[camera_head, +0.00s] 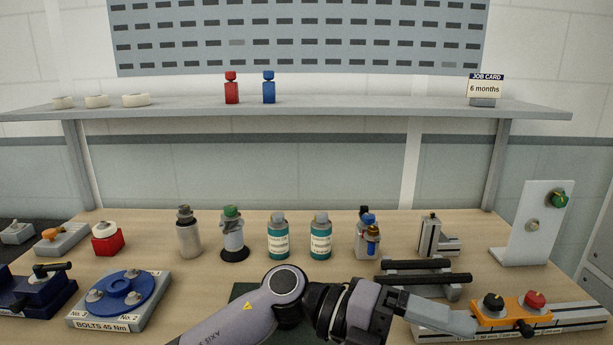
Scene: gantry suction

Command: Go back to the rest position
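One of my arms enters at the bottom, left of the middle, and stretches right across the front of the bench; I take it for my left. Its gripper (474,325) is at the front right, its pale grey finger end beside the left end of an orange carriage (513,313). I cannot tell whether it touches the carriage, or whether the fingers are open or shut. The carriage has a black knob and a red knob and sits on a metal rail (578,318). My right gripper is not in view.
Behind the arm stand a black-barred fixture (425,279), two teal bottles (278,237) (320,237) and a bottle with a blue cap (367,236). A blue bolt fixture (122,295) is at the left. A white upright panel (536,225) stands at the right. A shelf (340,108) spans the back.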

